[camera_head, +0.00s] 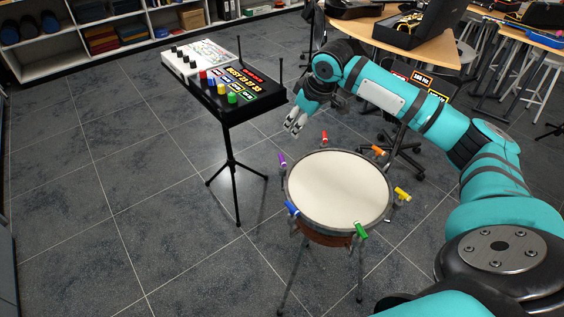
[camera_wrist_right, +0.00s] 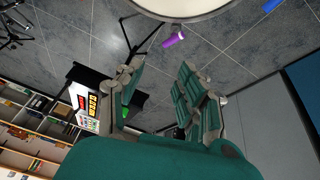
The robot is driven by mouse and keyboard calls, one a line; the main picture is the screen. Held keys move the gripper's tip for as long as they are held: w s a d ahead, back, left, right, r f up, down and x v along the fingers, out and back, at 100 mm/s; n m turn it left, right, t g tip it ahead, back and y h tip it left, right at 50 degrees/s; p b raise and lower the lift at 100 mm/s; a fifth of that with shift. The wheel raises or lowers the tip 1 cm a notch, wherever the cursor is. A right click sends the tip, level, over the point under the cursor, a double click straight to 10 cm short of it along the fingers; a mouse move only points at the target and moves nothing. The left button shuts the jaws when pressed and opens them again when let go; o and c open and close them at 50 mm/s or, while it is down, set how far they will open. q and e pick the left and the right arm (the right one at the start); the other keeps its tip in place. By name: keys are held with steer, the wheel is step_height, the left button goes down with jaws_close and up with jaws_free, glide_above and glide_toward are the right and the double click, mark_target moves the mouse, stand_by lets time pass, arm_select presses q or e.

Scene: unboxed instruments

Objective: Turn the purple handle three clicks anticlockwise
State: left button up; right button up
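The purple handle (camera_head: 282,160) sticks out from the upper left rim of a round drum (camera_head: 337,190) with a pale skin. In the right wrist view the purple handle (camera_wrist_right: 174,40) shows near the top, beyond the fingertips and beside the drum's edge (camera_wrist_right: 178,12). My right gripper (camera_head: 293,129) is above and slightly right of the purple handle in the head view, apart from it. In the wrist view its fingers (camera_wrist_right: 160,67) are spread with nothing between them. My left gripper is not in view.
Other handles ring the drum: red (camera_head: 324,137), orange (camera_head: 378,150), yellow (camera_head: 402,194), green (camera_head: 361,231) and blue (camera_head: 292,208). A black stand with a control panel (camera_head: 235,85) is at the left. A wooden table (camera_head: 440,45) is behind my right arm. Open floor lies left of the drum.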

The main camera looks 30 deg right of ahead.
mark_target(283, 159)
steer(key=w+f+m, duration=0.1)
steer(key=f+m, duration=0.1)
steer(key=f, duration=0.3)
steer(key=w+a+f+m, duration=0.1)
steer(key=w+f+m, duration=0.1)
steer(key=f, duration=0.3)
steer(key=w+a+f+m, duration=0.1)
steer(key=f+m, duration=0.2)
steer(key=f, duration=0.3)
steer(key=shift+w+a+f+m+b, duration=0.1)
steer(key=shift+w+a+m+b, duration=0.05)
steer(key=shift+w+m+b, duration=0.2)
steer(key=shift+c, duration=0.2)
jaws_close()
